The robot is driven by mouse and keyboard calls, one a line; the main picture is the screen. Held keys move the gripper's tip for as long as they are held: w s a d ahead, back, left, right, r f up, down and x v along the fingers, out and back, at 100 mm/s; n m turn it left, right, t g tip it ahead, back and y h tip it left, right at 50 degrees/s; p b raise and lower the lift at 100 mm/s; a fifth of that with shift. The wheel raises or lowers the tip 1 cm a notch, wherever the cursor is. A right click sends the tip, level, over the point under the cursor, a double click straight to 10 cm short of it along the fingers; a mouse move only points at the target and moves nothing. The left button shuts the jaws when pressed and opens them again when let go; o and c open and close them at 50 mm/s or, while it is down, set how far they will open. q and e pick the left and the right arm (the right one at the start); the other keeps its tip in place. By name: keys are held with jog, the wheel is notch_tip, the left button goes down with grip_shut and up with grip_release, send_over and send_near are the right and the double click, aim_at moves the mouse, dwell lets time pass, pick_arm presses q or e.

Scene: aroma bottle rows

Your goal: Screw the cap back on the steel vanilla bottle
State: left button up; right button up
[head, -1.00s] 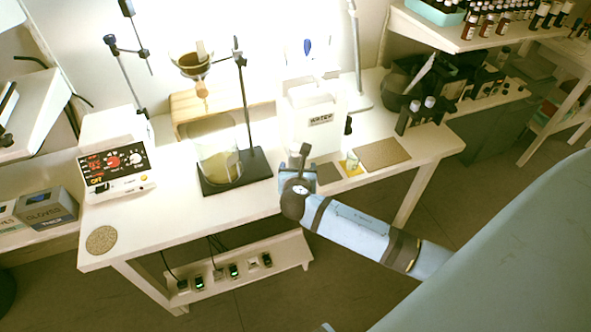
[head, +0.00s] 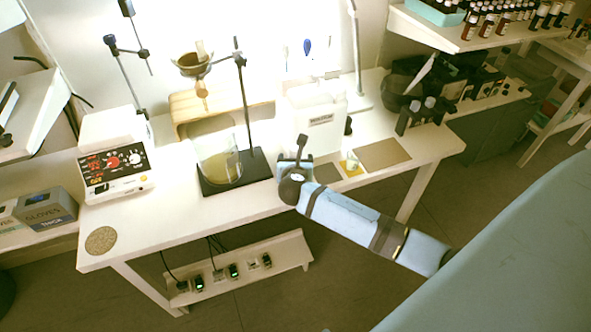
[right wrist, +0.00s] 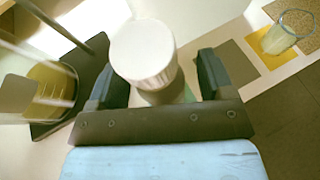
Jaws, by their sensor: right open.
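My right gripper (head: 302,150) is over the front edge of the main table, in front of the white jug. In the right wrist view the right gripper (right wrist: 158,82) is open, with one finger on each side of a white round cap (right wrist: 146,52) with a ribbed edge. A greyish-brown body shows just below the cap. It may be the steel vanilla bottle, but no label shows, and I cannot tell whether the cap is seated on it. In the head view I cannot make out the cap or bottle near the gripper. My left gripper is not in view.
A beaker of yellowish liquid (head: 219,165) stands on a dark stand base left of the gripper. A white jug (head: 318,122) is behind it. A small glass (head: 352,162) sits on a yellow mat to the right. The table's front left is clear, apart from a round coaster (head: 101,240).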

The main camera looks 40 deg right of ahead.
jog(key=c, duration=1.1)
notch_tip(320, 180, up, 20)
jog(key=shift+r+p, duration=0.1)
jog(key=shift+p, duration=1.05)
